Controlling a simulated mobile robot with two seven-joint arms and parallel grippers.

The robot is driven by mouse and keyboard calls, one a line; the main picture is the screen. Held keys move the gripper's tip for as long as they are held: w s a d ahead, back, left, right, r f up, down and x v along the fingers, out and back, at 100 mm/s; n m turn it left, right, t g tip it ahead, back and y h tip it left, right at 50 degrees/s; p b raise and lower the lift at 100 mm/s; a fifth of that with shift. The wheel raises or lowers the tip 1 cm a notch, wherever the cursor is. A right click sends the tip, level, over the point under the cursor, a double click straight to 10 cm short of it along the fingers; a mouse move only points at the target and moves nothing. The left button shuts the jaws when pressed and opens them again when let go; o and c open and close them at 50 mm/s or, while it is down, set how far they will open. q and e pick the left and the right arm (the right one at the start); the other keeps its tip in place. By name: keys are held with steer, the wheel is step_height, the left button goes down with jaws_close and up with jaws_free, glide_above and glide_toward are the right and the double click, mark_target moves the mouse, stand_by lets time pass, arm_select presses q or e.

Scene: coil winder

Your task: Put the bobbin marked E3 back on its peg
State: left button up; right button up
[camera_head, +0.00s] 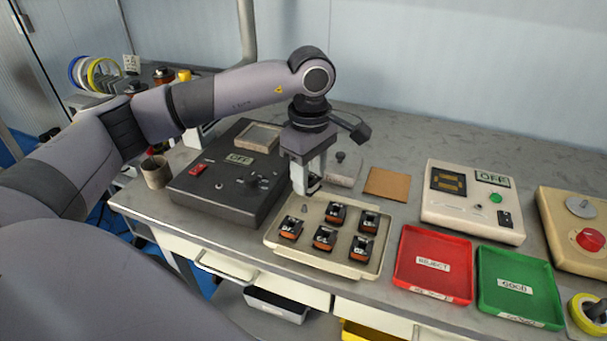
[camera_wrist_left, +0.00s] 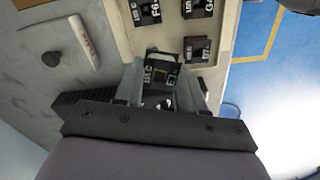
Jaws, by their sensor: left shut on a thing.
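My left gripper (camera_head: 307,187) is above the back left part of the cream tray (camera_head: 283,248), fingers pointing down. It is shut on a dark bobbin (camera_wrist_left: 161,73), which sits between the fingers in the left wrist view. The bobbin's pale label is too small to read surely. In the head view the fingers mostly hide it. A bare grey peg (camera_head: 304,209) shows in the tray's back left corner, just below the gripper. Several black and orange bobbins, one at the front left (camera_head: 291,228), stand in the other places. My right gripper is not in view.
The dark winder box (camera_head: 218,185) stands close left of the tray. A red REJECT tray (camera_head: 433,263) and a green GOOD tray (camera_head: 517,286) lie to the right. A brown pad (camera_head: 387,184) and a cream OFF instrument (camera_head: 470,202) are behind.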

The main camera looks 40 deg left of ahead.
mark_target(304, 205)
arm_select(q)
steer(key=n, duration=0.1)
steer(key=a+n, duration=0.1)
steer(key=n, duration=0.1)
steer(key=shift+w+a+f+n+b, duration=0.1)
steer(key=shift+w+a+n+b, duration=0.2)
steer(key=shift+w, duration=0.1)
step_height(304, 205, down, 4)
steer(key=b, duration=0.3)
steer(key=shift+f, duration=0.45)
steer(key=shift+f+b, duration=0.15)
steer(key=shift+b, duration=0.2)
steer(key=shift+f, duration=0.25)
steer(key=shift+f+b, duration=0.7)
steer(key=shift+f, duration=0.05)
steer(key=o, duration=1.2)
